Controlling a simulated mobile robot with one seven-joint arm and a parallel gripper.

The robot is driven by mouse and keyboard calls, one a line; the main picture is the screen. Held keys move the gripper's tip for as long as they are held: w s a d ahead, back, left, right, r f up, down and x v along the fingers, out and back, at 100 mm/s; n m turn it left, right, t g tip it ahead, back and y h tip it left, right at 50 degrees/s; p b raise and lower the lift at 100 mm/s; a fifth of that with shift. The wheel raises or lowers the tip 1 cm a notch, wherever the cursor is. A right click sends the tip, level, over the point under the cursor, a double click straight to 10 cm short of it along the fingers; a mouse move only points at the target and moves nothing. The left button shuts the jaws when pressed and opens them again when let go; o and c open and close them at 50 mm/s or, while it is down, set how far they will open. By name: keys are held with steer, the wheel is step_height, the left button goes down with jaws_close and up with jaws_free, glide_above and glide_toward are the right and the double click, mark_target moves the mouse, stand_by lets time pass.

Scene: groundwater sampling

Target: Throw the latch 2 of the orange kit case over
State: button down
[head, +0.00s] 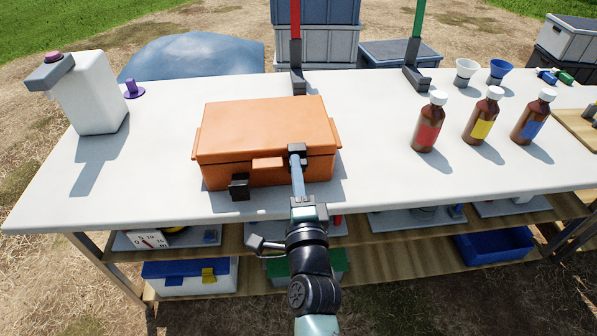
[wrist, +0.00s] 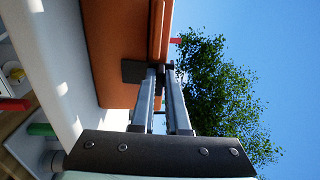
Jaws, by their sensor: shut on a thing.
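The orange kit case (head: 265,125) stands on the white table with its lid down. A dark latch (head: 239,187) sits low on the left of its front face. The right latch (head: 297,148) is at the lid seam, partly hidden by my gripper (head: 297,160). My gripper is shut on this right latch, reaching in from the front. In the wrist view the two fingers of my gripper (wrist: 160,72) meet at a dark latch plate (wrist: 133,71) against the orange case (wrist: 115,40). No number shows on either latch.
A white jug (head: 92,95) stands at the left of the table (head: 375,180). Brown bottles (head: 428,125) with coloured labels stand at the right. Red and green posts (head: 416,40) rise behind. The table between case and bottles is clear.

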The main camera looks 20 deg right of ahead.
steer(key=shift+s+a+f+t+b, duration=0.1)
steer(key=shift+s+f+t+b, duration=0.15)
steer(key=shift+f+b, duration=0.9)
steer(key=shift+s+a+f+t+b, duration=0.15)
steer(key=shift+s+f+b, duration=0.2)
steer(key=shift+b, duration=1.45)
steer(key=shift+d+b, duration=0.1)
steer(key=shift+b, duration=0.2)
steer(key=shift+r, duration=0.2)
steer(key=shift+f+b, duration=0.15)
steer(key=shift+b, duration=0.15)
steer(key=f+t+b, duration=0.1)
steer(key=f+b, duration=0.1)
steer(key=b, duration=0.4)
steer(key=f+t+b, duration=0.1)
steer(key=b, duration=0.6)
steer(key=shift+f+h, duration=0.15)
steer(key=shift+h, duration=0.25)
steer(key=shift+r, duration=0.25)
steer(key=shift+f+t+b, duration=0.5)
steer(key=shift+b, duration=1.25)
